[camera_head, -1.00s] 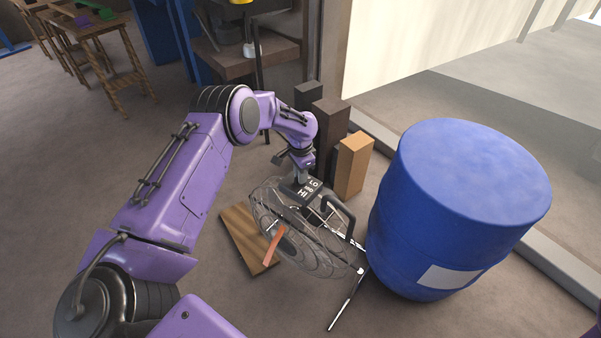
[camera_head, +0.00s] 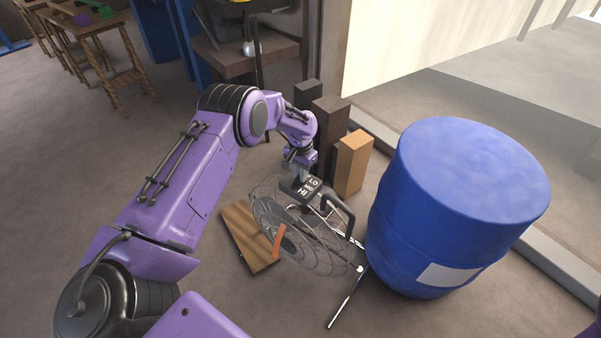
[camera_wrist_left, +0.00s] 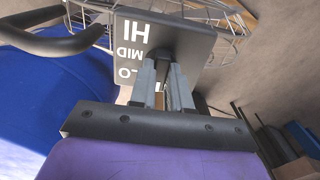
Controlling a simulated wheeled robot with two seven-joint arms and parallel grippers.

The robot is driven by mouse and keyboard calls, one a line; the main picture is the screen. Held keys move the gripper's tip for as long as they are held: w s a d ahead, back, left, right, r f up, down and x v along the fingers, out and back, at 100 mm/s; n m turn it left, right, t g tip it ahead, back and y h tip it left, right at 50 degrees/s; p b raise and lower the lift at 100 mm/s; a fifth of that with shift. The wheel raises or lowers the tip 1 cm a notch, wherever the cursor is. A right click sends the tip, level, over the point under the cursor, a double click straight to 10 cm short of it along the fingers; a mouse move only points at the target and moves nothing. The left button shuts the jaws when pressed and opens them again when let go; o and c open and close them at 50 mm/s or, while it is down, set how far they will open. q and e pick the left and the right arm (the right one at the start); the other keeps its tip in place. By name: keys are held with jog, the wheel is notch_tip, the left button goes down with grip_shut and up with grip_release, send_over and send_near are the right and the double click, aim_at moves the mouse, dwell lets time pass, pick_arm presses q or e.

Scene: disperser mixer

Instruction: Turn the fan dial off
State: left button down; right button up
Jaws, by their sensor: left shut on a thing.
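The fan (camera_head: 318,250) stands on the floor, a round wire cage with an orange strip on its front. Its dark control panel (camera_head: 309,187) on top carries white labels HI, MID and LO, which also show on the panel in the left wrist view (camera_wrist_left: 180,38). My right gripper is out of view.
A large blue barrel (camera_head: 465,190) stands close to the fan's right. Wooden posts (camera_head: 352,163) stand behind my left gripper. A plank (camera_head: 243,235) lies left of the fan. Open floor lies in front.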

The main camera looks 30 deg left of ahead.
pick_arm(q)
jog(key=c, duration=1.1)
grip_release()
notch_tip(320, 180, up, 11)
jog(key=shift+f+b, duration=0.2)
jog(key=shift+b, duration=0.35)
